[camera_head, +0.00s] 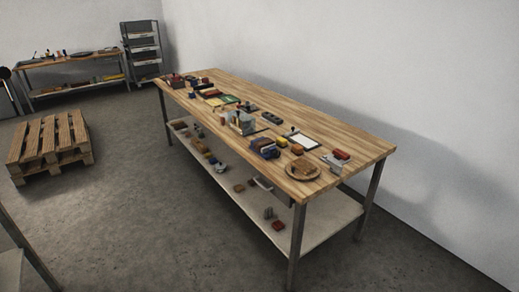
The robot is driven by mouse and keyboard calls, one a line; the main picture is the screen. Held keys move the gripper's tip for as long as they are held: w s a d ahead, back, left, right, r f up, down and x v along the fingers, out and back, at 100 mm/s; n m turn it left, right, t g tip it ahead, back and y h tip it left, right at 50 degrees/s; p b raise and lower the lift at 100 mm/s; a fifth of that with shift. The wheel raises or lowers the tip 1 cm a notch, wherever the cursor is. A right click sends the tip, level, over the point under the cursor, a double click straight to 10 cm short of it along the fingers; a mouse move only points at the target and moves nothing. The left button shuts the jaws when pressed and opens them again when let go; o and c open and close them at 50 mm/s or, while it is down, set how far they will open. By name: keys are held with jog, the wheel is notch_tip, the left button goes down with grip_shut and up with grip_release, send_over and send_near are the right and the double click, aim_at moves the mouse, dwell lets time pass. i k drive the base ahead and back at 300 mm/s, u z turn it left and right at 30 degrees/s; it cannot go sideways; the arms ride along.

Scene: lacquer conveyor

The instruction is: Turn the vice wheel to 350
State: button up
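A long wooden-topped workbench (345,150) stands in the middle of the view, with many small objects along its top. A grey block-like device (242,122) sits near the bench's front edge, about halfway along. It may be the vice, but it is too small to tell. I cannot make out a vice wheel or any scale. My gripper is not in view.
The bench has a lower shelf (317,232) with small items. A round wooden plate (302,176) and a clipboard (301,141) lie on top. A wooden pallet (48,148) lies left. A second bench (45,68) and a rack (141,50) stand behind. Floor (130,215) in front is clear.

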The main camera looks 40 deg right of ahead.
aim_at(277, 154)
jog(key=u, duration=0.15)
jog(key=i, duration=1.25)
jog(key=z, duration=0.4)
